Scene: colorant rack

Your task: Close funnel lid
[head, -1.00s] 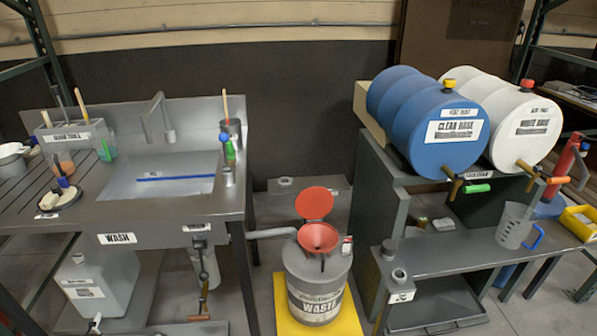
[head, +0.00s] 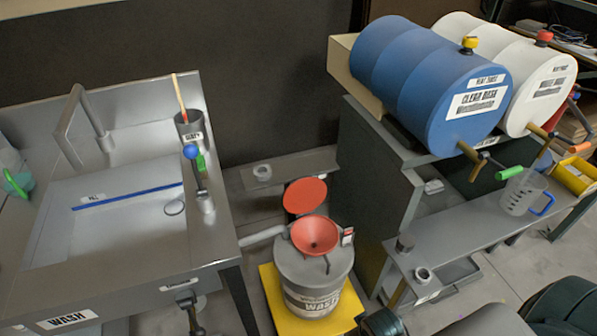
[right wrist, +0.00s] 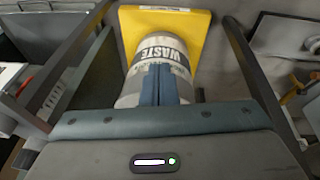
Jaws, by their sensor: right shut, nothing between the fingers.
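The red funnel (head: 316,236) sits on top of the grey waste drum (head: 318,298) in the head view. Its round red lid (head: 305,196) is open, tilted up behind the funnel's far rim. In the right wrist view, my right gripper (right wrist: 161,84) is shut and empty. Its blue-grey fingers overlap the waste drum's labelled side (right wrist: 150,52) in the picture; I cannot tell the gap. The funnel and lid do not show in that view. My left gripper is not in view.
The drum stands on a yellow base (head: 272,290). A wash sink (head: 110,225) is on the left. A grey low bench (head: 480,230) on the right holds a clear jug (head: 522,192), below the blue barrel (head: 430,85) and white barrel (head: 540,75).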

